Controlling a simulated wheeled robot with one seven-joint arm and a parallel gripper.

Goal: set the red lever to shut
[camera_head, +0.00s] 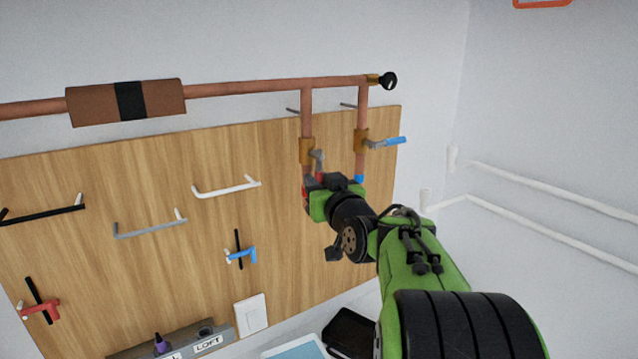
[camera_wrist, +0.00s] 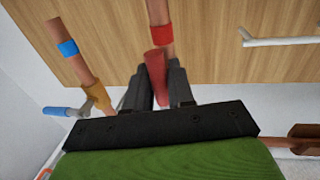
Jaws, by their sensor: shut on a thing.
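The red lever (camera_wrist: 156,72) lies between the two fingers of my gripper (camera_wrist: 157,88) in the wrist view, and the jaws are shut on it. Its tip points along the copper pipe with the red band (camera_wrist: 162,36). In the head view my gripper (camera_head: 318,183) is just below the brass valve (camera_head: 307,150) on the left vertical pipe. A grey stem (camera_head: 318,160) runs down from that valve to the jaws. The lever's handle is mostly hidden by the gripper there. The lever's valve body is hidden in the wrist view.
A blue lever (camera_head: 396,141) sticks out to the right from the brass valve (camera_head: 361,140) on the neighbouring pipe. It also shows in the wrist view (camera_wrist: 56,111). A horizontal copper pipe (camera_head: 240,89) runs above. Rails and hooks are on the wooden board (camera_head: 200,260).

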